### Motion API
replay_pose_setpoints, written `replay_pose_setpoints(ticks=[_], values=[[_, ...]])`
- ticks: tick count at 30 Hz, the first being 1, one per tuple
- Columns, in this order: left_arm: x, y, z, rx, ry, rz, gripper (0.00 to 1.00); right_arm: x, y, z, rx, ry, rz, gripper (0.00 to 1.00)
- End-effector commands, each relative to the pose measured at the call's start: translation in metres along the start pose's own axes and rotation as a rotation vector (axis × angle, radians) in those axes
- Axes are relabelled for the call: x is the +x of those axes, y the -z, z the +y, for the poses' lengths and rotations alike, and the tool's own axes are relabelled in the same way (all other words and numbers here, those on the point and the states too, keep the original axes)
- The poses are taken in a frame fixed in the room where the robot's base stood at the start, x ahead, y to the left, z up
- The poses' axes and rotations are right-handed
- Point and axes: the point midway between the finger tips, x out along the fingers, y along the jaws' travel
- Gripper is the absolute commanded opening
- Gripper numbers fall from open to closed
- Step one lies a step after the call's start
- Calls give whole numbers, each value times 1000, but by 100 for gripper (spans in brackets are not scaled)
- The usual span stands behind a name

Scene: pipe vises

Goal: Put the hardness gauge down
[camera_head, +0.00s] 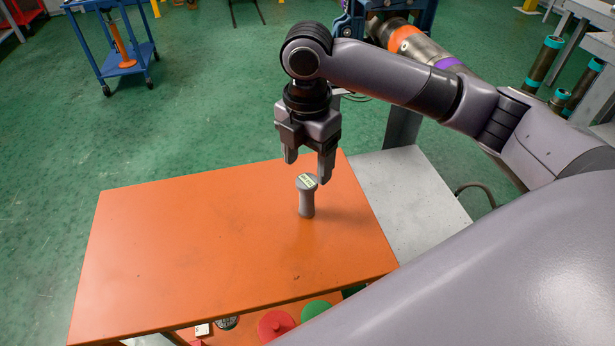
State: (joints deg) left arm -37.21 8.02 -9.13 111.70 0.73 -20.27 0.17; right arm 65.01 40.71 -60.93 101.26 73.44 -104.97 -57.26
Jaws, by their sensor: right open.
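The hardness gauge (306,197), a small grey cylinder with a wider top and a pale label, stands upright on the orange tabletop (190,240), right of its middle. My right gripper (307,170) points down just above and behind the gauge. Its two fingers are apart and nothing shows between them. The fingertips appear close to the gauge's top; whether they touch it I cannot tell. My left gripper is not in the view.
A light grey surface (408,190) adjoins the table's right side. Behind my right arm is a pipe with orange and purple bands (418,45) in a blue vise frame. Red (275,325) and green items lie under the table's front edge. The left tabletop is clear.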

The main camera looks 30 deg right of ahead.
Motion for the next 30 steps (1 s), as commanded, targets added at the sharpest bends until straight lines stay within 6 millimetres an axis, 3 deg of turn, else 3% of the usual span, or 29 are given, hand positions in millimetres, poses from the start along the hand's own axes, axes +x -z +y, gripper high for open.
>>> replay_pose_setpoints(ticks=[3,9,30], values=[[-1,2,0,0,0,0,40,-22,0,1,-2,-3,1,69],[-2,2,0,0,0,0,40,-37,0,0,-1,0,1,69],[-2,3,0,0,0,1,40,-38,0,0,-1,0,1,69]])
